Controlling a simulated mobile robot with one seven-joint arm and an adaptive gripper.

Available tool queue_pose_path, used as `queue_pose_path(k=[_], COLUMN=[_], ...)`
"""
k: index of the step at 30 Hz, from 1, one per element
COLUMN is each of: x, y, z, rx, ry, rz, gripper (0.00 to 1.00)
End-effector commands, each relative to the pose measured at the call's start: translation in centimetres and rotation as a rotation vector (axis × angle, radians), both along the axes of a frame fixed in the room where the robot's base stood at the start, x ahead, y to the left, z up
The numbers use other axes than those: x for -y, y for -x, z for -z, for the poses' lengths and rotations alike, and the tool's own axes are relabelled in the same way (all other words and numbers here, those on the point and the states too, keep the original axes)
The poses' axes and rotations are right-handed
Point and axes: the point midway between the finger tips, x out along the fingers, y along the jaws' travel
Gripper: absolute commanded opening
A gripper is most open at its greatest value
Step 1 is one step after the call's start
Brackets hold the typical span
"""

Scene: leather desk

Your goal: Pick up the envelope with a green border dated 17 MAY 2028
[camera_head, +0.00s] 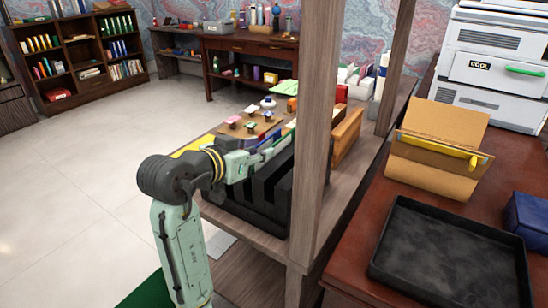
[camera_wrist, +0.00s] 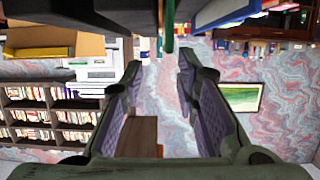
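I cannot make out an envelope with a green border or any date in either view. My gripper (camera_head: 268,153) is at the end of my arm, beside and above a black slotted rack (camera_head: 262,195) left of the wooden post. In the wrist view my gripper (camera_wrist: 160,66) has its two fingers spread wide apart, with nothing held between them. A thin green edge (camera_wrist: 169,32) and a blue and white flat item (camera_wrist: 222,12) show at the top of the wrist view. I cannot tell what these are.
A wooden post (camera_head: 316,120) stands just right of my gripper. A black tray (camera_head: 450,255), a brown folder-like holder (camera_head: 440,150) and a blue box (camera_head: 528,222) are on the right desk. Small items crowd the shelf behind the rack. The floor at left is clear.

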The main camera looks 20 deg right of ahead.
Motion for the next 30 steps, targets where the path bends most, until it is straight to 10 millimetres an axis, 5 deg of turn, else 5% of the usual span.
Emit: queue_pose_path(k=[18, 30], x=[5.1, 5.4], y=[-4.7, -5.0], z=[1.9, 2.2], rx=[0.001, 0.003], ry=[0.003, 0.003], rz=[-0.003, -0.005], gripper=[0.28, 0.22])
